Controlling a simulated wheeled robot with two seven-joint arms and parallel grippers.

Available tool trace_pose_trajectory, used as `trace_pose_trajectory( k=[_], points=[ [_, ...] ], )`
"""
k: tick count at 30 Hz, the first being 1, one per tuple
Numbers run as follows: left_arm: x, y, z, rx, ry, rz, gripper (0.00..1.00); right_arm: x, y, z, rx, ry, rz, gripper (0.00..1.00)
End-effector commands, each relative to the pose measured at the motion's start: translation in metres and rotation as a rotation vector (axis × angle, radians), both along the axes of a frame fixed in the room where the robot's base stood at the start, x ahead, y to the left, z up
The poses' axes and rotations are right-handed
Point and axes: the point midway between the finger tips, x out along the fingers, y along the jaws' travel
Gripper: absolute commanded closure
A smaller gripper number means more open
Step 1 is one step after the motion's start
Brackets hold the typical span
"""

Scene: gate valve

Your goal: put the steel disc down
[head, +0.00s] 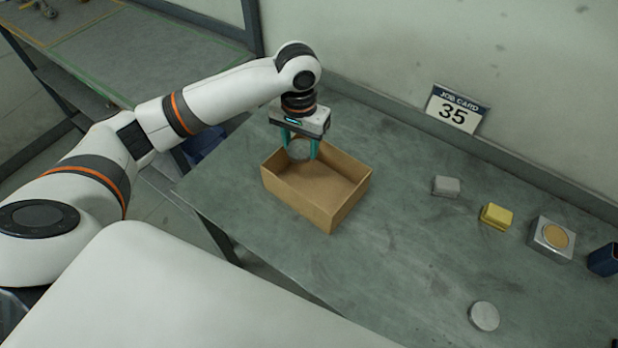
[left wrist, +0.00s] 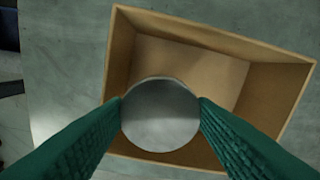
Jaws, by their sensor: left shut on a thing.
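A grey steel disc (left wrist: 160,114) is held between the two green fingers of my left gripper (head: 299,150). The disc also shows in the head view (head: 299,149), at the far left end of an open cardboard box (head: 332,219). In the left wrist view the box (left wrist: 214,37) lies around and behind the disc, its floor bare where I see it. I cannot tell whether the disc is above the rim or just inside it. My right gripper is in neither view.
A second round grey disc (head: 484,316) lies on the bench (head: 405,255) at the front right. A grey block (head: 446,186), a yellow block (head: 496,216), a metal block with a tan round top (head: 552,238) and a dark blue container (head: 604,260) stand to the right.

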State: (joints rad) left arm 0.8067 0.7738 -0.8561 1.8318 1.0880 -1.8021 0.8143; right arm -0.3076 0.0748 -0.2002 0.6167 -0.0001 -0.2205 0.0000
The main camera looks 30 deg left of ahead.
Motion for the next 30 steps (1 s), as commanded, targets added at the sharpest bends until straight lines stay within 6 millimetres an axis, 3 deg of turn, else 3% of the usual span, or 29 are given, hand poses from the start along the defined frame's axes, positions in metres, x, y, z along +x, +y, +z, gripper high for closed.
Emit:
trace_pose_trajectory(
  k=[6,18,30],
  points=[
    [0.000,0.001,-0.039,0.002,0.004,0.000,0.83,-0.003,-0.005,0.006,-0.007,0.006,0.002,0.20],
    [0.001,0.001,-0.088,0.002,0.002,0.000,0.83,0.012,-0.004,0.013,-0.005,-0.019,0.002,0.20],
    [0.001,0.001,-0.096,0.001,0.000,0.000,0.83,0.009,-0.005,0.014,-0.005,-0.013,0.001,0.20]
  ],
)
